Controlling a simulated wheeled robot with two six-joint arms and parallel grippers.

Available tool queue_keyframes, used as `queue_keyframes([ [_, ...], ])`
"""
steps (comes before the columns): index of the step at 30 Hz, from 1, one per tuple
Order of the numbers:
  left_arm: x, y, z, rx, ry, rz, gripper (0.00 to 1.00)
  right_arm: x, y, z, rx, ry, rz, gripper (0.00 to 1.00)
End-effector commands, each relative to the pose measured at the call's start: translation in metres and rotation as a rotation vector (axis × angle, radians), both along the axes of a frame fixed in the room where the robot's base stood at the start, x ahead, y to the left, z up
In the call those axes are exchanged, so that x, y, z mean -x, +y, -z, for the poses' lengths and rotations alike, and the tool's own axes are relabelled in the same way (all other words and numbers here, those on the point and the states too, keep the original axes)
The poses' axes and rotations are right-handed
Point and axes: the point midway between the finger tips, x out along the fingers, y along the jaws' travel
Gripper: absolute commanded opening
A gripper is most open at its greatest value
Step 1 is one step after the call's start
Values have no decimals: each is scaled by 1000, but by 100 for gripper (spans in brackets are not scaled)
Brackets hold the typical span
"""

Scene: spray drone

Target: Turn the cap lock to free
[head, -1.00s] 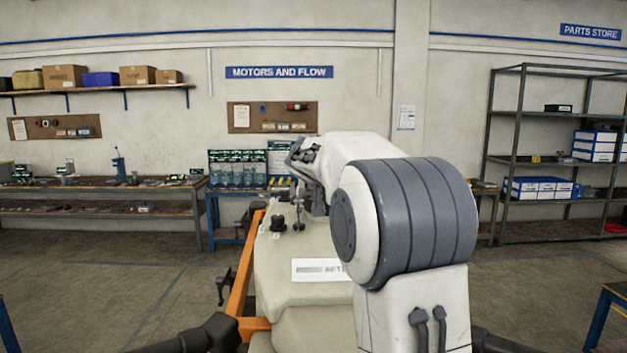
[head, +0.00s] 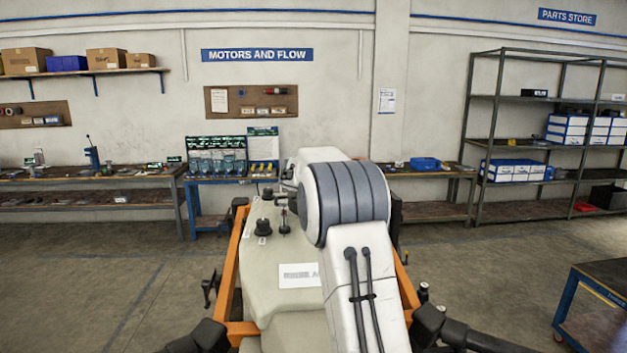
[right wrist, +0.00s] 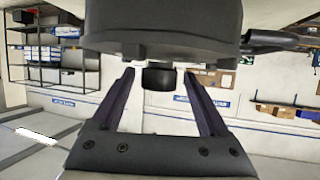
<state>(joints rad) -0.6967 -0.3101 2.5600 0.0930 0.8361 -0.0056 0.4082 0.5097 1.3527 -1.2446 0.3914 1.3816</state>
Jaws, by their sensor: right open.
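A cream tank (head: 270,265) with a white label on its front carries a low black round cap (head: 263,227). Beside it stands a thin upright fitting (head: 285,221) with a dark base. My right arm reaches over the tank's right side; its gripper is mostly hidden behind the arm in the head view. In the right wrist view, which is upside down, the right gripper (right wrist: 165,103) is open with its two fingers apart. A small black knob (right wrist: 158,77) under a large dark round part shows between the fingertips; no contact can be made out. My left gripper is out of view.
An orange frame (head: 230,262) with black arms surrounds the tank. Behind are a blue bench (head: 205,182) with hanging packs, a long workbench (head: 90,183) and a parts shelf (head: 545,140). A dark-topped table (head: 605,280) stands at right. The floor between is clear.

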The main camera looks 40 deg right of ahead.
Motion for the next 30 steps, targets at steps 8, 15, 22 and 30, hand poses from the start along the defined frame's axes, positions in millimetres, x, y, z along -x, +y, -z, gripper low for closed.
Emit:
queue_keyframes([
  [8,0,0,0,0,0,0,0,0,-3,1,1,-1,2,78],
  [15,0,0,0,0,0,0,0,0,-3,1,1,1,2,0],
  [22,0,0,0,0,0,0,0,1,-3,1,-2,2,-17,0],
  [30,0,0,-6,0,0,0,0,1,-4,0,-6,5,-144,0],
])
